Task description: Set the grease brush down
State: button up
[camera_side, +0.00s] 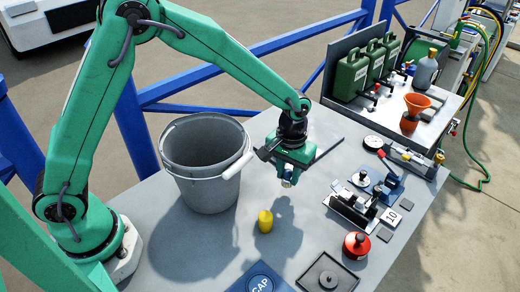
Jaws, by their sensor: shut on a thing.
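My gripper (290,176) is above the grey bench top, just right of the grey bucket (204,192), pointing down. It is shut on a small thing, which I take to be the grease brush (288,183). Only a short pale metallic end shows below the jaws; the rest is hidden by the gripper. Its shadow falls on the bench below, so it seems to be held clear of the surface. A small yellow cylinder (265,221) stands on the bench in front of the gripper.
A blue CAP pad (260,281) and a dark square tray (327,274) lie at the front. A red round item (356,245) and a clamp fixture (354,207) are at the right. Green canisters (352,74) and an orange funnel (415,106) stand behind. Bench left of the yellow cylinder is clear.

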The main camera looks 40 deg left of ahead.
aim_at(287, 180)
jog(key=shift+f, duration=1.5)
jog(key=shift+f, duration=0.1)
jog(key=o, duration=1)
jog(key=shift+c, duration=0.2)
notch_tip(287, 180, up, 12)
jog(key=shift+f, duration=0.1)
jog(key=shift+r, duration=0.2)
